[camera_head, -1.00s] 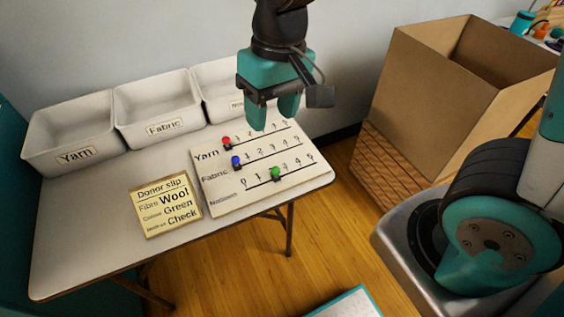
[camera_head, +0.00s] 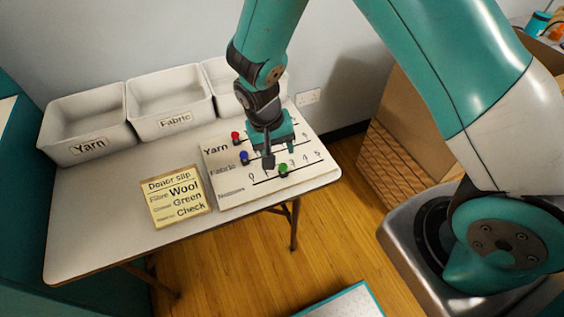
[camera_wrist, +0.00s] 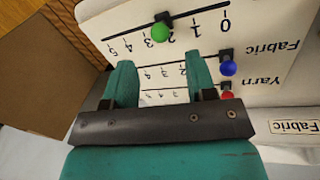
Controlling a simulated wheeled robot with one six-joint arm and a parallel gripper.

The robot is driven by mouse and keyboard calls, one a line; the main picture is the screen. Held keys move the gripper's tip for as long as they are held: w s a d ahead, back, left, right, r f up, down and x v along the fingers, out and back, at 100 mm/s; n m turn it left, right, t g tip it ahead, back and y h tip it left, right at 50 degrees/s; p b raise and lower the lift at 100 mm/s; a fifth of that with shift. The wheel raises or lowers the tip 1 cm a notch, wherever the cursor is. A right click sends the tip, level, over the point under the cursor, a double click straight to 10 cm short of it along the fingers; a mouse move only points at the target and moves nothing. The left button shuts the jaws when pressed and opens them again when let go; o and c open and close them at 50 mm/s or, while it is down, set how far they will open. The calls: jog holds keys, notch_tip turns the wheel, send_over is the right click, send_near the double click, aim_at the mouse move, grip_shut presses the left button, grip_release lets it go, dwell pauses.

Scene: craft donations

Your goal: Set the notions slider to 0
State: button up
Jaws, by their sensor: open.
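The slider board (camera_head: 221,199) lies on the table, with Yarn, Fabric and Notions scales. The green knob (camera_head: 283,168) on the Notions row stands at about 2; it also shows in the wrist view (camera_wrist: 161,31). The blue knob (camera_head: 244,158) on the Fabric row and the red knob (camera_head: 236,137) on the Yarn row stand at the low, left end. My gripper (camera_head: 275,147) is open and empty over the board, behind the green knob. In the wrist view its fingers (camera_wrist: 161,70) are apart, with the green knob beyond them, not between them. My gripper hides parts of the upper scales.
White bins labelled Yarn (camera_head: 88,148) and Fabric (camera_head: 174,121), plus a third bin (camera_head: 216,70), stand along the wall. A cardboard box (camera_head: 388,110) stands to the right of the table.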

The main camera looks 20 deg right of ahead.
aim_at(282, 165)
jog(key=f, duration=0.4)
jog(key=d+f, duration=0.1)
jog(key=f, duration=0.1)
jog(key=shift+s+d+f, duration=0.1)
jog(key=shift+f, duration=0.25)
grip_shut()
